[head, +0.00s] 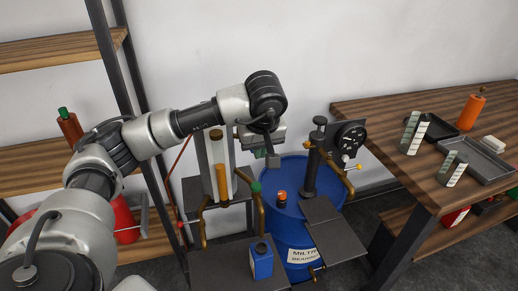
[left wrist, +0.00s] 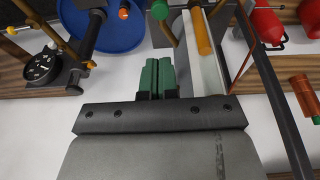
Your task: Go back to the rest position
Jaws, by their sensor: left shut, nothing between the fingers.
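My left arm reaches in from the left in the head view and bends down at the wrist. My left gripper (head: 273,161) hangs over the back of the blue drum, in front of the white wall. In the left wrist view its green fingers (left wrist: 157,76) are pressed together with nothing between them. My right arm and gripper are in neither view.
The blue drum (head: 330,262), a black dial (head: 350,137) and an orange-brown cylinder (head: 221,182) stand near the gripper. A wooden table (head: 385,118) is at right, a shelf (head: 40,130) at left.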

